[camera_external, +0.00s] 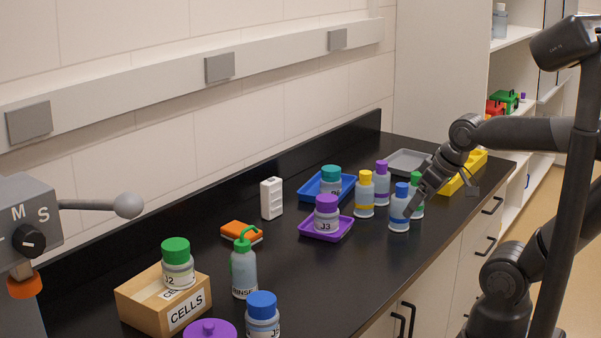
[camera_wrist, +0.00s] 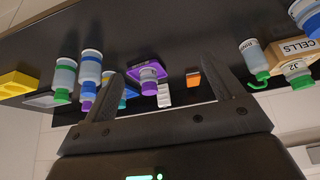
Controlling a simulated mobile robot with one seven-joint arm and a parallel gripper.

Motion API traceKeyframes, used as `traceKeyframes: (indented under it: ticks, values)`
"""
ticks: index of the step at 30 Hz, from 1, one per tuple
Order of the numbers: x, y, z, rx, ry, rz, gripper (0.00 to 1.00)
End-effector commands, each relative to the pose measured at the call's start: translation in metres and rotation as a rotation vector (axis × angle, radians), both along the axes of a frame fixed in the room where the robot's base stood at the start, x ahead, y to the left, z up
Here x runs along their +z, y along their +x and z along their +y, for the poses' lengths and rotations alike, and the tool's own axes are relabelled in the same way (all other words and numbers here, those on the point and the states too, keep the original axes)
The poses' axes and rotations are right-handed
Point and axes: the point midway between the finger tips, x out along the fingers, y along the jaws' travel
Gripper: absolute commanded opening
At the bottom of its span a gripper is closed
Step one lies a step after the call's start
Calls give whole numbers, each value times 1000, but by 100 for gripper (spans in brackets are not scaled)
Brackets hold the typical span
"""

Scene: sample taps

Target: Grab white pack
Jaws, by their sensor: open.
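The white pack (camera_external: 271,198) stands upright on the black bench near the wall, left of the blue tray. In the wrist view, the white pack (camera_wrist: 164,96) shows small, between my fingers in the picture but well beyond them. My gripper (camera_external: 444,198) is over the bench's front right part, close to the blue-capped bottle (camera_external: 400,208) and the green-capped bottle (camera_external: 416,196). I cannot tell whether it touches them. In the wrist view my gripper (camera_wrist: 163,70) is open, with nothing between its fingers.
A purple tray (camera_external: 344,232) with bottle J3, a blue tray (camera_external: 312,190) and a yellow-capped bottle (camera_external: 365,195) stand between my gripper and the pack. An orange item (camera_external: 240,232) and a rinse bottle (camera_external: 244,270) are on the pack's near side. The CELLS box (camera_external: 190,310) stands front left.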

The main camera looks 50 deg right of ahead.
Motion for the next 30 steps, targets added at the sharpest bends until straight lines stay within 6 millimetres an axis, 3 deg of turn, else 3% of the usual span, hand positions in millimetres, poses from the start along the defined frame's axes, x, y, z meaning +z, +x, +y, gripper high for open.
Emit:
traceKeyframes:
  ticks: [4, 8, 19, 25, 30]
  values:
    - [4, 5, 0, 0, 0, 1, 85]
    - [16, 27, -2, -2, 0, 9, 85]
    - [60, 151, -13, -13, 0, 36, 85]
    - [65, 224, -23, -17, 0, 50, 85]
    - [57, 287, -33, -23, 0, 63, 85]
